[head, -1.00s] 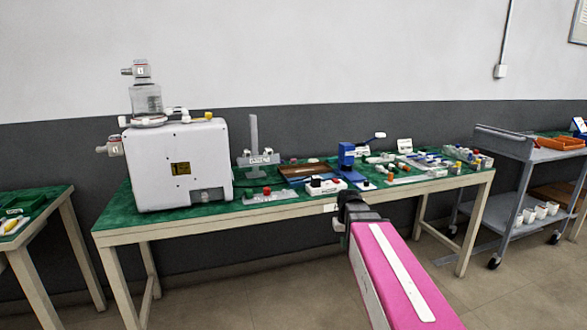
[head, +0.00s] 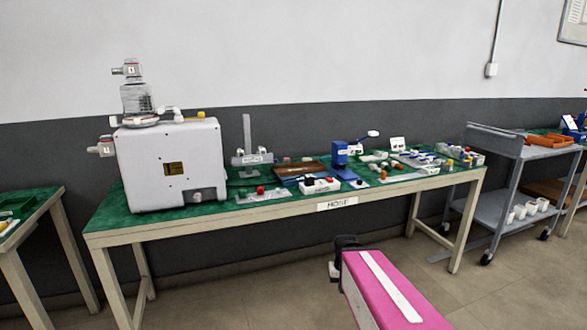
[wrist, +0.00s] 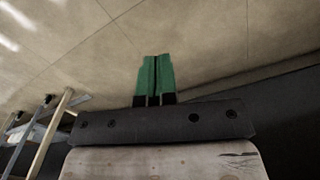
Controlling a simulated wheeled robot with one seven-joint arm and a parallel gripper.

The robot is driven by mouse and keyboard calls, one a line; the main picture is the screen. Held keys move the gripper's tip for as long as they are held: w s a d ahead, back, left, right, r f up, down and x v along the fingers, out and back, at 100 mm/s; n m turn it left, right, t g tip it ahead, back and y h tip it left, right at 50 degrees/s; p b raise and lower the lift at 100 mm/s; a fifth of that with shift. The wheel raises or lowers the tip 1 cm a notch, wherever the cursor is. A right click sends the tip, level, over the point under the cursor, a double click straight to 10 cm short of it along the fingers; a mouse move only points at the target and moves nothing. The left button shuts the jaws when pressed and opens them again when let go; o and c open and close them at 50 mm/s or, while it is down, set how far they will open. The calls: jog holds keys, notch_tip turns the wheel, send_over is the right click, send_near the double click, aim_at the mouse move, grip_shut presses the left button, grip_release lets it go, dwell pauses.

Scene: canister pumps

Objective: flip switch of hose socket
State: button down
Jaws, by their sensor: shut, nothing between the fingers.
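A white box with a red switch (head: 320,186) sits near the front edge of the green-topped table (head: 262,211), above a front label that seems to read "HOSE". It looks like the hose socket, but its markings and switch position are too small to read. My gripper (wrist: 155,62) shows in the wrist view with its green fingers together and nothing between them, over bare floor. In the head view my pink arm ends in a dark wrist (head: 347,242), below and in front of the table edge, apart from the box. The fingertips are hidden there.
A large white pump unit (head: 172,166) stands on the table's left. A blue device (head: 340,154), a brown tray (head: 300,170) and several small parts lie around the box. A grey cart (head: 500,175) stands at the right. Floor before the table is clear.

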jog(key=w+r+t, duration=0.1)
jog(key=w+r, duration=0.6)
jog(key=w, duration=0.4)
notch_tip(320, 180, up, 35)
jog(key=n+t+y, duration=0.1)
jog(key=n+t, duration=0.1)
jog(key=n, duration=0.2)
send_over(329, 179)
jog(key=s+d, duration=0.1)
jog(key=s, duration=0.2)
jog(key=shift+s+d, duration=0.1)
jog(key=shift+s, duration=0.1)
jog(key=x, duration=1.2)
jog(key=shift+s+f, duration=0.25)
jog(key=shift+f, duration=0.8)
